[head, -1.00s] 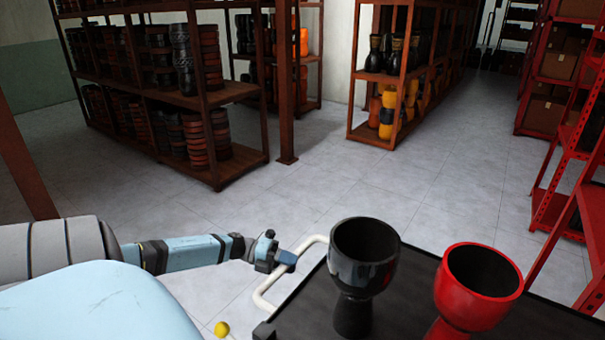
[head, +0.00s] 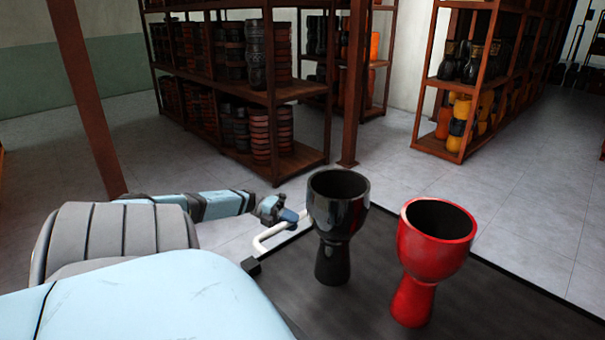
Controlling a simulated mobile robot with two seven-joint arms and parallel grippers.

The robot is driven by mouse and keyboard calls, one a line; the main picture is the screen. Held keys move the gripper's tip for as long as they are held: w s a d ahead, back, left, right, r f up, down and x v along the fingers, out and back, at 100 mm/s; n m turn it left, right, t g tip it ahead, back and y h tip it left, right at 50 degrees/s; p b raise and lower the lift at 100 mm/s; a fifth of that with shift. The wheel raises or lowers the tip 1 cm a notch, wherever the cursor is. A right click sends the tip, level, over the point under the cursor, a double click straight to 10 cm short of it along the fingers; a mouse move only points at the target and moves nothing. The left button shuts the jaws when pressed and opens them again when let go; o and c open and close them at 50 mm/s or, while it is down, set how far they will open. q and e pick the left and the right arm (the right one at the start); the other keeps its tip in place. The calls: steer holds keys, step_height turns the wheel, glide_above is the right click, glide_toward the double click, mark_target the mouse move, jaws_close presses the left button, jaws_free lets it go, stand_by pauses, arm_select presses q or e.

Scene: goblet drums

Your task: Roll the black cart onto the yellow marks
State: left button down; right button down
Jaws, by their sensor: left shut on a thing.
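The black cart (head: 372,293) is at the lower right, its flat black top seen from above. A pale handle (head: 262,240) sticks out at its left end. My left gripper (head: 290,217) is shut on this handle near its far end. A glossy black goblet drum (head: 333,228) and a red goblet drum (head: 412,295) stand upright on the cart top. The yellow marks are not in view. My right gripper is not in view.
A brown shelf rack (head: 300,165) with stacked drums stands behind the cart, beside a brown post (head: 352,100). Another drum rack (head: 440,148) is farther right. Grey tiled floor (head: 520,225) is clear at right. A brown upright (head: 85,100) rises at left.

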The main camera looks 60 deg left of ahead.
arm_select(q)
steer(key=shift+s+a+r, duration=0.1)
steer(key=shift+s+a, duration=0.05)
steer(key=shift+a, duration=0.7)
steer(key=c, duration=0.9)
jaws_free()
steer(key=shift+c, duration=0.2)
steer(key=b+v, duration=0.2)
steer(key=v, duration=1.2)
